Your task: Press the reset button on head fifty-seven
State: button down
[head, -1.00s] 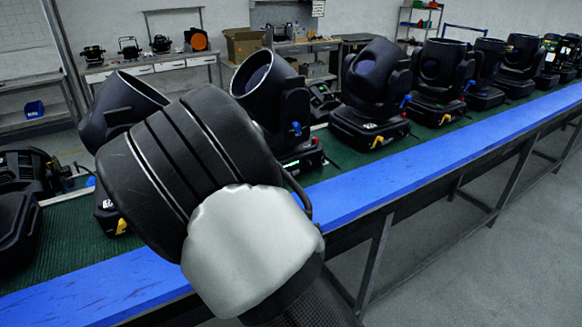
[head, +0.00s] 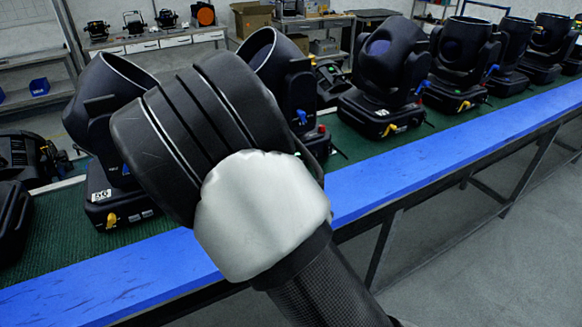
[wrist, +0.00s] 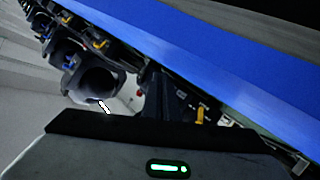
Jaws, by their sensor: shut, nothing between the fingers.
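A row of black moving heads stands on the green bench top. The head at left (head: 103,95) has a white label (head: 101,196) on its base, too small to read surely. The head behind my arm (head: 270,50) shows a small red spot (head: 321,129) low on its right side, possibly a button; its label is hidden. Another head (head: 388,60) stands to the right. I cannot tell which is fifty-seven. In the wrist view, my gripper's dark body (wrist: 160,142) with a green light fills the bottom; its fingers do not show. A tilted head (wrist: 95,80) appears beyond it.
The bench's blue front edge (head: 420,160) runs diagonally across the head view. Neighbouring heads stand close together. Open grey floor (head: 470,240) lies in front at right. A back table (head: 150,40) carries small lamps.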

jog(key=shift+w+a, duration=0.8)
jog(key=shift+w, duration=0.35)
jog(key=shift+w+a, duration=0.75)
jog(key=shift+w, duration=0.45)
jog(key=shift+w+a, duration=0.8)
jog(key=shift+w, duration=0.35)
jog(key=shift+w+a, duration=0.2)
jog(key=shift+w, duration=0.1)
jog(key=shift+w+a+p, duration=0.2)
jog(key=shift+w+p, duration=0.1)
jog(key=shift+w, duration=0.05)
jog(key=shift+s, duration=0.1)
jog(key=shift+s+d, duration=0.4)
jog(key=shift+s, duration=0.2)
